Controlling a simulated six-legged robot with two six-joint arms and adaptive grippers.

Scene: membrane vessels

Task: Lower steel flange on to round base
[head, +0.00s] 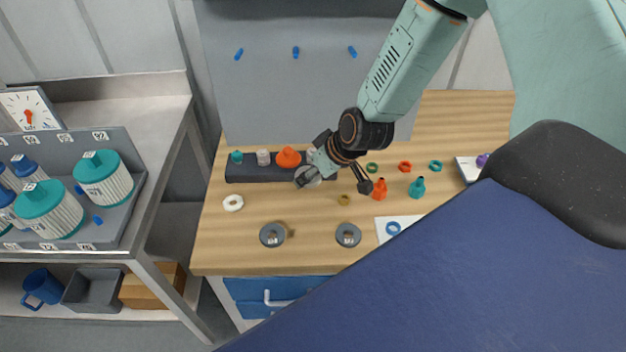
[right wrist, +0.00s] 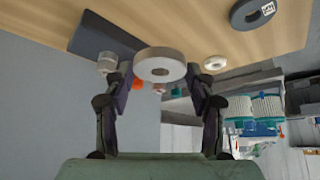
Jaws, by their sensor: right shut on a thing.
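The steel flange, a thick pale grey ring with a central hole, is held between the fingertips of my right gripper (right wrist: 160,72). The flange (right wrist: 160,54) shows clearly in the right wrist view. In the head view the flange (head: 309,177) is partly covered by the gripper, near the front of the dark rack. Two dark round bases sit on the wooden bench nearer its front edge, a left one (head: 272,235) and a right one (head: 348,235). The flange is apart from both. One labelled dark disc (right wrist: 252,12) shows in the right wrist view. My left gripper is out of view.
The dark rack (head: 240,173) holds small parts, including an orange one (head: 288,157). A white ring (head: 233,202) lies left of the bases. Orange (head: 380,189) and teal (head: 417,187) fittings stand to the right, beside a white plate (head: 412,221). Membrane vessels (head: 104,180) fill the left shelf.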

